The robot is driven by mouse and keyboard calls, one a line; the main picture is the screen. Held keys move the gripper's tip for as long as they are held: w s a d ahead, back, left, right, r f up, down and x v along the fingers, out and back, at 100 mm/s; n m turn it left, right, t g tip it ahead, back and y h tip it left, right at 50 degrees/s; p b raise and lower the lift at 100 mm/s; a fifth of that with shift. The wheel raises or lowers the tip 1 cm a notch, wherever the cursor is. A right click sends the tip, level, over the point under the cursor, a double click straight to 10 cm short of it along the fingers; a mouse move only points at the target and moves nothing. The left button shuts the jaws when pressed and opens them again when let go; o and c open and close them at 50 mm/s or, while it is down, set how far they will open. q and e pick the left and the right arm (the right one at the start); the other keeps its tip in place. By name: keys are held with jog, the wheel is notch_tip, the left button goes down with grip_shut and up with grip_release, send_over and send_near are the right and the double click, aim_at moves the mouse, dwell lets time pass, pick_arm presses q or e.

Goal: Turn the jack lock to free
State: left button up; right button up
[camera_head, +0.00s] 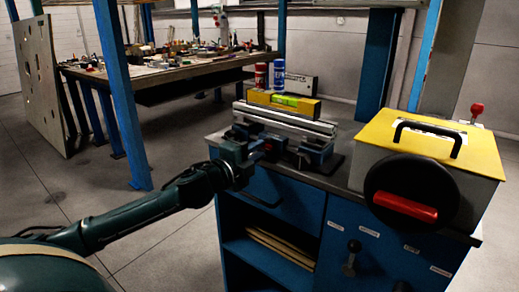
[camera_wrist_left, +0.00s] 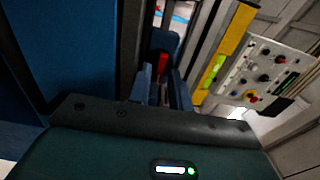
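My left gripper (camera_head: 258,152) reaches in from the left to the near left end of the metal rail assembly (camera_head: 285,122) on the blue cabinet. In the left wrist view its two blue fingers (camera_wrist_left: 164,88) stand apart. A small red part (camera_wrist_left: 162,64) shows between and just beyond the fingertips; it looks like a lever, but I cannot tell for sure that it is the jack lock. I see no clear grip on it. In the head view my gripper mostly hides this spot. A blue jack-like support (camera_head: 316,151) holds the rail's right end. My right gripper is not in view.
A yellow level (camera_head: 284,101) lies along the rail. Right of it stands a yellow-topped box (camera_head: 440,140) with a black disc (camera_head: 385,178) and red handle. Red and blue cans (camera_head: 279,74) stand behind. A black-knobbed lever (camera_head: 352,258) sticks out of the cabinet front.

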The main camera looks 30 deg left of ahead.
pick_arm(q)
jog(key=shift+w+d, duration=0.1)
jog(key=shift+w, duration=0.6)
grip_shut()
